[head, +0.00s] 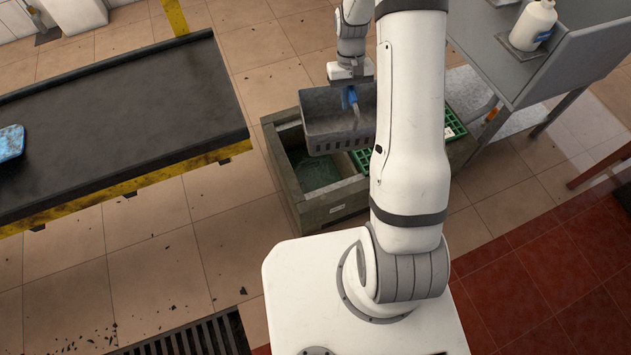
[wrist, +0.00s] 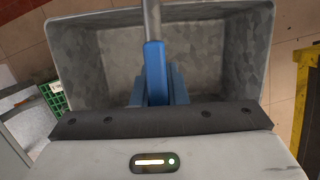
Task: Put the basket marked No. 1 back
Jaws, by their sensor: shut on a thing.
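A grey basket (head: 325,135) hangs tilted from my gripper (head: 351,94) above the left, open part of a stone-like trough (head: 332,201). My gripper is shut on the basket's handle, at its blue grip (wrist: 156,72). In the wrist view the grey basket (wrist: 85,65) fills the top and its inside looks empty. I see no No. 1 mark on it. The open part of the trough shows dark greenish water (head: 316,174). A small pale label (head: 337,209) on the trough's front is too small to read. My arm hides the trough's middle.
A green grate (head: 455,119) covers the trough's right part. A dark conveyor (head: 120,120) with yellow edges stands left, carrying a blue item (head: 11,141). A grey metal table (head: 540,60) with a white bottle (head: 533,25) stands right. Tiled floor is free between conveyor and trough.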

